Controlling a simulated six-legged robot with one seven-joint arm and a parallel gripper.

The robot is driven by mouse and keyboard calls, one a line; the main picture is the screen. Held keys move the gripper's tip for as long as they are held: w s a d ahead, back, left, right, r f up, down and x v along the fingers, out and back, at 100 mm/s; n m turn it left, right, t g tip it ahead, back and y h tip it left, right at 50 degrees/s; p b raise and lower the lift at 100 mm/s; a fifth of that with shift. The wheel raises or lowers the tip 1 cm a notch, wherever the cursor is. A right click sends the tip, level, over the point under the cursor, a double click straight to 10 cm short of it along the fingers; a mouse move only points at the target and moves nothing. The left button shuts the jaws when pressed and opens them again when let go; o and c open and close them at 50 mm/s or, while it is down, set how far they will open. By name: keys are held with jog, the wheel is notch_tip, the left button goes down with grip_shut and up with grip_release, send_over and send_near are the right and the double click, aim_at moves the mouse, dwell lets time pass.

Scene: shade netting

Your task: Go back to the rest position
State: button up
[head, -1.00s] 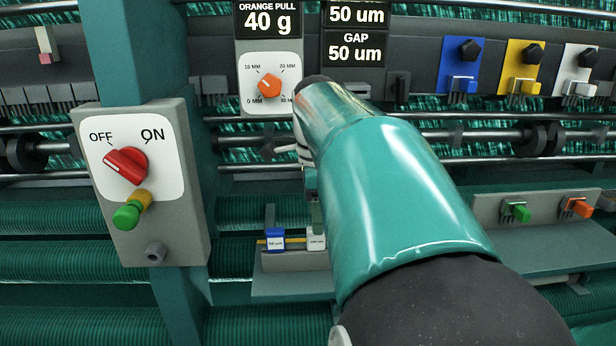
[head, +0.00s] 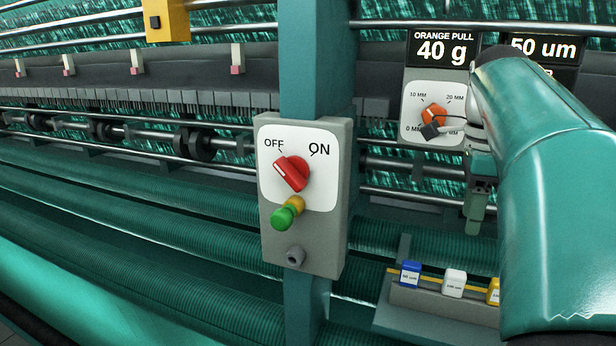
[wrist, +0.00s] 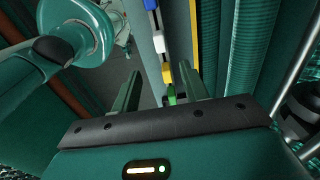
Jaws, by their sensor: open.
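My arm (head: 555,190) comes in from the right in the head view. My gripper (head: 476,205) hangs at its end with the fingers pointing down, in front of the machine, above the block ledge and below the orange dial. In the wrist view my gripper (wrist: 160,82) has its two fingers well apart. Nothing is held between them. A row of coloured blocks (wrist: 159,42) shows beyond the fingers, farther away. In the head view my forearm hides part of the right-hand display and the machine behind it.
A grey switch box (head: 328,235) with a red knob (head: 291,173) and a green-tipped lever (head: 284,215) stands on the teal post. The orange dial (head: 434,113) is partly covered by a dark part. Blue (head: 410,274), white (head: 453,283) and yellow (head: 493,291) blocks stand on a ledge.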

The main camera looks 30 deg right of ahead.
jog(key=a+f+n+t, duration=0.2)
jog(key=a+f+n, duration=0.4)
jog(key=a+n, duration=0.3)
jog(key=w+a+f+n+t, duration=0.1)
jog(key=a+f+n, duration=0.6)
jog(key=a+n, duration=0.2)
jog(key=w+a+f+n+t, duration=0.1)
jog(key=a+f+n+t, duration=0.1)
jog(key=a+f+n, duration=0.5)
jog(key=a+n, duration=0.2)
jog(key=a, duration=0.3)
jog(key=shift+f+n+t, duration=0.15)
jog(key=shift+n+t, duration=0.15)
jog(key=shift+n, duration=0.1)
